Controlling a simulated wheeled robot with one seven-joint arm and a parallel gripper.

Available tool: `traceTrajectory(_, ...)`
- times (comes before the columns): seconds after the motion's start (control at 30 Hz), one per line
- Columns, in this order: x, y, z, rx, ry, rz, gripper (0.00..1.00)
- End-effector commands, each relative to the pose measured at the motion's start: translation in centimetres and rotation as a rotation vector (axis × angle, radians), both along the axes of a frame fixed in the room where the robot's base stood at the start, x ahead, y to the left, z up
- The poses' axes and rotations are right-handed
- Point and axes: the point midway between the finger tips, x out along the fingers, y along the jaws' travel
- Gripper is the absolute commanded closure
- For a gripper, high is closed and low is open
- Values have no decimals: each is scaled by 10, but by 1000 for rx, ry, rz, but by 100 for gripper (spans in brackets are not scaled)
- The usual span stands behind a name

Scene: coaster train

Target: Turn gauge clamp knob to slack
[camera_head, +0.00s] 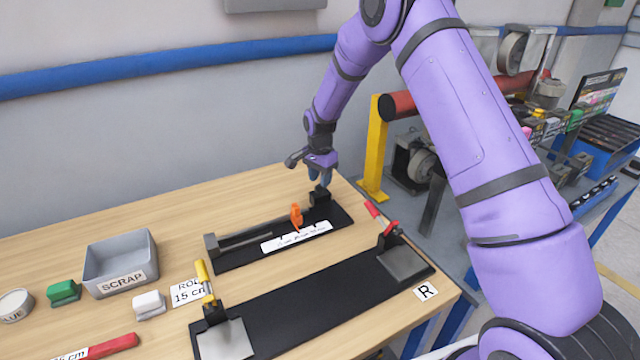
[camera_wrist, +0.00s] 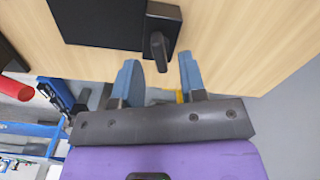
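The gauge has a long black base (camera_head: 339,217) with a white scale strip (camera_head: 290,238) and an upright orange piece (camera_head: 296,216) on it. A black block (camera_head: 319,198) stands at its right end. In the wrist view this block (camera_wrist: 163,18) carries a black lever-like knob (camera_wrist: 158,46). My gripper (camera_head: 321,177) points down just over that block. In the wrist view its two blue fingers (camera_wrist: 157,60) are apart, with the knob's end between their tips and a gap on either side. Whether a finger touches it I cannot tell.
In front lies a longer black fixture (camera_head: 320,300) with a yellow-handled clamp (camera_head: 204,280) and a red-handled clamp (camera_head: 383,222). A grey SCRAP bin (camera_head: 120,262), a green block (camera_head: 64,291) and a white block (camera_head: 148,304) stand left. A yellow post (camera_head: 374,150) rises beyond the table's right edge.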

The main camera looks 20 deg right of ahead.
Motion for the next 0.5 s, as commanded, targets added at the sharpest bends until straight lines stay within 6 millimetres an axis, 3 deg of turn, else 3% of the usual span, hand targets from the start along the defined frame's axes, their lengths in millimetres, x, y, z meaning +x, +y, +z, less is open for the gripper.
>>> traceTrajectory(0.2,0,0,-20,-1,1,1,62)
traceTrajectory(0.5,0,0,-23,0,0,1,62)
